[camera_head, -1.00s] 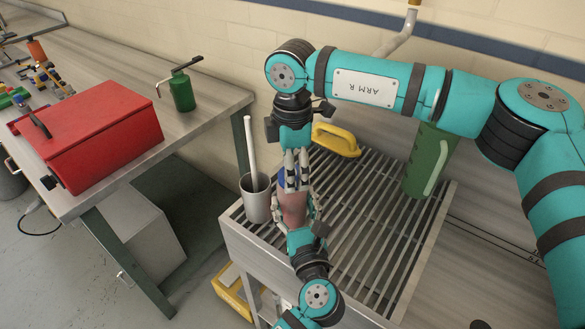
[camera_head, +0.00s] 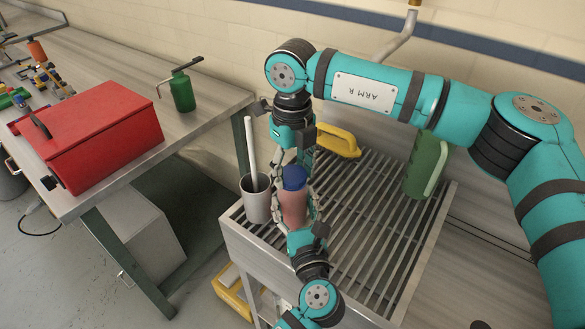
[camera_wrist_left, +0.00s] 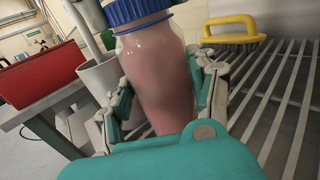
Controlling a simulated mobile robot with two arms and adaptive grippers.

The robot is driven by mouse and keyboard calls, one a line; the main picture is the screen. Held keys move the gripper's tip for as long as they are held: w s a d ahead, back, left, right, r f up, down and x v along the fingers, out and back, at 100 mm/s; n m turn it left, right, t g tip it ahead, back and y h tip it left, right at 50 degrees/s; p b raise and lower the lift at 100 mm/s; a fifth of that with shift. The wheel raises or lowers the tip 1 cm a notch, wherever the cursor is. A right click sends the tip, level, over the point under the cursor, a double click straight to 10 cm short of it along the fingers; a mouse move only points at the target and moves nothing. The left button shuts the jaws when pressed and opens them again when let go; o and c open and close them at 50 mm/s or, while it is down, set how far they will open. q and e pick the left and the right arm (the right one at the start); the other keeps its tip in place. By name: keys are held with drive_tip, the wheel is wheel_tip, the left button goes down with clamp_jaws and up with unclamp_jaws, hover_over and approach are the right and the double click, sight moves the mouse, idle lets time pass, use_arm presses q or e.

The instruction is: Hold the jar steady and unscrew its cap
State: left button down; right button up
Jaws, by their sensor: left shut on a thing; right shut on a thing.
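The jar (camera_head: 293,207), pinkish and see-through, stands upright over the slatted rack, with its blue cap (camera_head: 294,180) on top. My left gripper (camera_head: 297,207) is shut on the jar's body from the near side, one finger on each side. In the left wrist view the jar (camera_wrist_left: 160,88) fills the middle between the fingers, and the ridged blue cap (camera_wrist_left: 137,12) is at its mouth, cut off by the top edge. My right gripper (camera_head: 292,170) comes from above and behind and is shut on the cap, its fingers at the cap's sides. I cannot tell how loose the cap is.
A grey cup (camera_head: 256,205) with a white rod stands close left of the jar. A yellow-handled brush (camera_head: 338,140) lies behind, and a green jug (camera_head: 426,165) stands at the right. The slatted rack (camera_head: 370,240) is clear to the jar's right. A red box (camera_head: 95,140) sits on the left bench.

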drive_tip(key=shift+w, duration=0.1)
drive_tip(key=o, duration=1.3)
